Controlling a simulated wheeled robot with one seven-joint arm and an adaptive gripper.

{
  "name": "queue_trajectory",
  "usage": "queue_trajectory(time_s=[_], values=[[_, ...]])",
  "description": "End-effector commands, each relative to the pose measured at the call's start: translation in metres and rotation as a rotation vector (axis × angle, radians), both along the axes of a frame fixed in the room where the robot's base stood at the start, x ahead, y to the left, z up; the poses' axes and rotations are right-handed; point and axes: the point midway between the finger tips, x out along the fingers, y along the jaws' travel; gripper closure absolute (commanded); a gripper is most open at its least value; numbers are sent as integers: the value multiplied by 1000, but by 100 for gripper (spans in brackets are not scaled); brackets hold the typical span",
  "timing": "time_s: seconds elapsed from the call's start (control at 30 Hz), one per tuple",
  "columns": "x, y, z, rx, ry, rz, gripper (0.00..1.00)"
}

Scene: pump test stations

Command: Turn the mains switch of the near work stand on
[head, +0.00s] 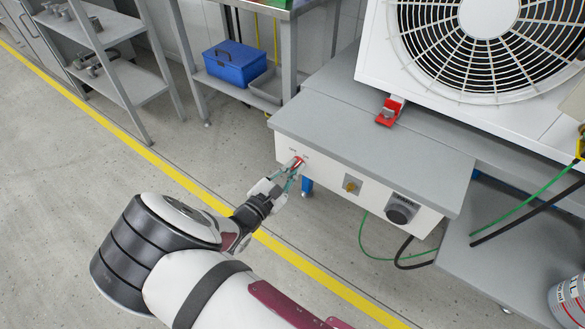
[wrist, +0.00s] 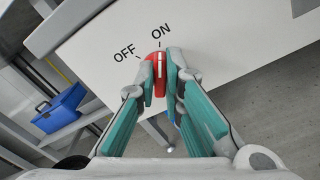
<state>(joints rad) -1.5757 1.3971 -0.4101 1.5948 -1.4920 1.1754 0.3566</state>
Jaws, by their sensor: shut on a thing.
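The near work stand (head: 375,135) has a grey top and a white front panel. The red mains switch (head: 299,162) sits at the panel's left end. In the wrist view the switch (wrist: 158,70) is a red knob with a white line, below printed OFF and ON labels. The line points up towards ON, away from OFF. My gripper (head: 291,174) reaches the panel from the front left. In the wrist view my gripper (wrist: 160,78) has its teal-padded fingers shut on the knob, one on each side. The fingers hide the knob's edges.
A yellow knob (head: 351,186) and a black round socket (head: 401,210) are further right on the panel. A white fan unit (head: 470,50) stands on top, beside a red clamp (head: 389,112). Green and black cables hang below right. A blue toolbox (head: 236,65) is on a shelf behind.

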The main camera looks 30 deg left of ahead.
Motion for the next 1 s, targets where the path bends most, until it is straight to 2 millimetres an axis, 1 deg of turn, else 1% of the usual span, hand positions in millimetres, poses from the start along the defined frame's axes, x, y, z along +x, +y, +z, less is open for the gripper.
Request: queue_trajectory(time_s=[0.03, 0.07, 0.1, 0.13, 0.43, 0.57, 0.67, 0.9, 1.0], values=[[-2, 0, -2, 1, 4, 0, 100], [-2, 0, -2, 1, 4, 0, 84], [-2, 0, -1, 0, 3, 1, 75], [-2, 0, -1, 0, 3, 1, 71], [-1, 0, 0, 0, 1, 0, 71], [-1, 1, 10, 1, 1, 1, 71], [-1, 1, 25, 2, 1, 1, 71], [-1, 0, 71, 4, 1, 0, 71], [-1, 1, 84, 2, 2, 0, 71]])
